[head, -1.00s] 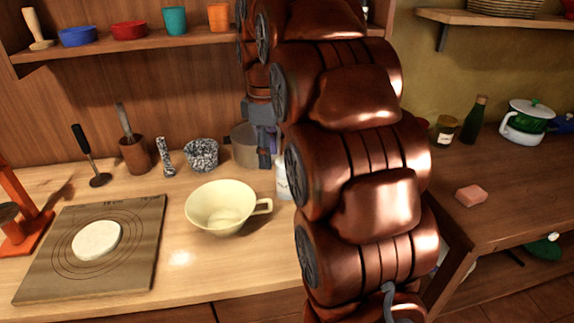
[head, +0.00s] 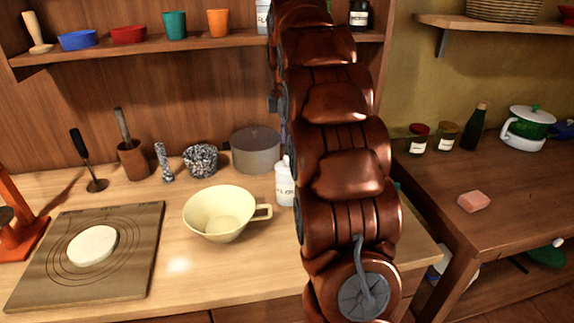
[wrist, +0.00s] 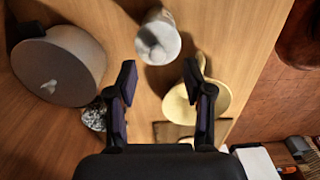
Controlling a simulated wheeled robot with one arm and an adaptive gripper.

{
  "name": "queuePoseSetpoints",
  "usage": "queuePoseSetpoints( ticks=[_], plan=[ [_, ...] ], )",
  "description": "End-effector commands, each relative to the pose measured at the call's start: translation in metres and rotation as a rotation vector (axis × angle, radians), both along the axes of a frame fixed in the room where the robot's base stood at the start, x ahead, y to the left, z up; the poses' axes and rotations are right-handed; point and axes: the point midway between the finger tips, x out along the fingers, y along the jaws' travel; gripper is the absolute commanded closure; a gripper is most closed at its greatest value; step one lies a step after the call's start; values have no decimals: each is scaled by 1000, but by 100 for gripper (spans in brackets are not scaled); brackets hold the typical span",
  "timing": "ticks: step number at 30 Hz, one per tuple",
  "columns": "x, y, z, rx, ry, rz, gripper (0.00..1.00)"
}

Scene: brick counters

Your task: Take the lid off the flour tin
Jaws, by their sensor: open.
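A white tin (head: 285,188) with dark lettering, seemingly the flour tin, stands on the counter right of the cream bowl, partly behind my arm. In the wrist view a white tin (wrist: 158,32), likely the same one, lies ahead of the fingertips, midway between them in the picture. Its near round end (wrist: 158,46) looks mottled grey-white; I cannot make out the lid's edge. My gripper (wrist: 160,80) is open and empty, with a gap between it and the tin. In the head view my arm hides most of the gripper.
A grey pot (head: 256,150) stands close behind the tin; a cream bowl (head: 220,212) and a speckled cup (head: 201,160) are to its left. A board (head: 135,270) with dough lies at front left. Another white labelled container (head: 262,17) is on the upper shelf.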

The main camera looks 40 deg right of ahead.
Motion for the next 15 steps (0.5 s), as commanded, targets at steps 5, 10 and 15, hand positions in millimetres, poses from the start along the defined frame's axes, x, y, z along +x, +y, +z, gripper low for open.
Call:
queuePoseSetpoints(
  ticks=[5, 10, 15],
  plan=[
    [-1, 0, -5, 2, 4, -1, 49],
    [1, 0, -15, 1, 3, -1, 49],
    [3, 0, -33, 2, 6, -2, 49]
  ],
)
